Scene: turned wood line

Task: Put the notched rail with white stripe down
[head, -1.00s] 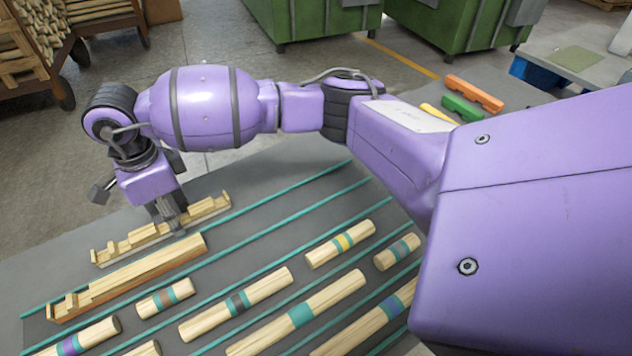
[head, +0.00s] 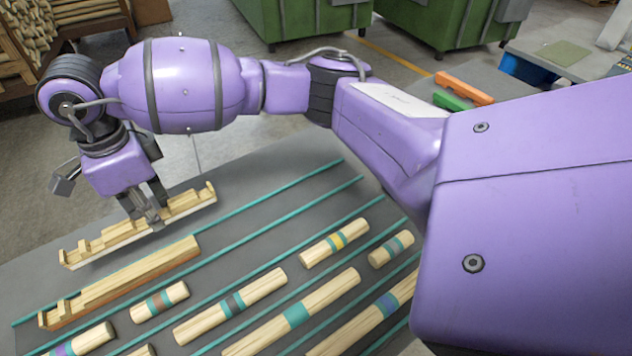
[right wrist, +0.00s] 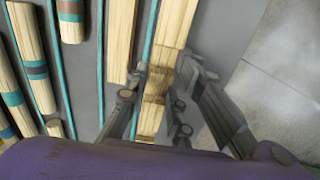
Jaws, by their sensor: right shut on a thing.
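The notched rail with white stripe (head: 95,249) is a long pale wooden piece with raised blocks and a pale band along its near side. It lies level along the far-left edge of the grey table in the head view. My right gripper (head: 152,216) points down and is shut on the rail near its middle. In the right wrist view the rail (right wrist: 175,22) runs between the fingers (right wrist: 168,98). I cannot tell whether its underside touches the table. My left gripper is not in view.
A similar notched rail with an orange-brown side (head: 150,272) lies parallel, just nearer. Teal strips (head: 270,208) divide the grey table (head: 235,190). Several banded wooden cylinders (head: 230,306) lie between them. Orange (head: 465,88) and green (head: 450,102) blocks lie farther back.

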